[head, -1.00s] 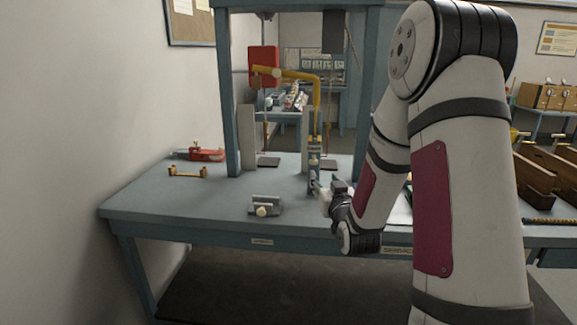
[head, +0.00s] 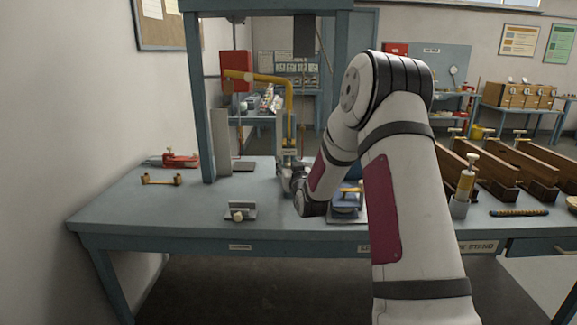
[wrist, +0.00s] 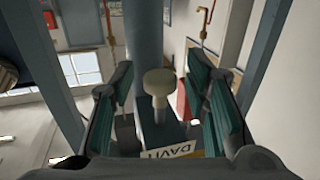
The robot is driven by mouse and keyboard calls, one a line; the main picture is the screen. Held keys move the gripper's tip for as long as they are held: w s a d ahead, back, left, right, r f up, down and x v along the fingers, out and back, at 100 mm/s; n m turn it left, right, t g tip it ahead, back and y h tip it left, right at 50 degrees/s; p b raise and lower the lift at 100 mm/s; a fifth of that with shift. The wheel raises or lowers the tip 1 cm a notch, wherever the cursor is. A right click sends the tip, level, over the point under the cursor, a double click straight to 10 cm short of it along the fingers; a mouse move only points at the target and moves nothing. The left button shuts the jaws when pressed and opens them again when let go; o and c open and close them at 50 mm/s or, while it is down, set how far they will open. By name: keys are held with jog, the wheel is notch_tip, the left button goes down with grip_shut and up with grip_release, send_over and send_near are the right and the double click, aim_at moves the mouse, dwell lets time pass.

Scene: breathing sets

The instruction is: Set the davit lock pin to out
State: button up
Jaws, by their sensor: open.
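The davit (head: 288,105) is a yellow bent arm on a grey post at the back of the bench. In the wrist view, the lock pin (wrist: 158,84) shows a round cream knob on a short stem. A label with "DAVIT" (wrist: 184,150) lies just below it. My gripper (wrist: 160,98) is open, its green-padded fingers on either side of the knob, with visible gaps on both sides. In the head view, my gripper (head: 291,172) is at the foot of the post, partly hidden by my wrist. The pin cannot be made out there.
The blue bench (head: 190,215) carries a grey clamp block with a knob (head: 239,211) in front, a brass fitting (head: 161,179) and a red tool (head: 176,160) at left. A frame post (head: 194,100) rises left of the davit. Wooden troughs (head: 490,170) stand at right.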

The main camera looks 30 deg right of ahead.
jog(key=shift+c, duration=0.4)
grip_shut()
notch_tip(320, 180, down, 2)
jog(key=shift+f+b, duration=0.1)
jog(key=shift+b, duration=0.8)
jog(key=shift+o, duration=0.4)
grip_release()
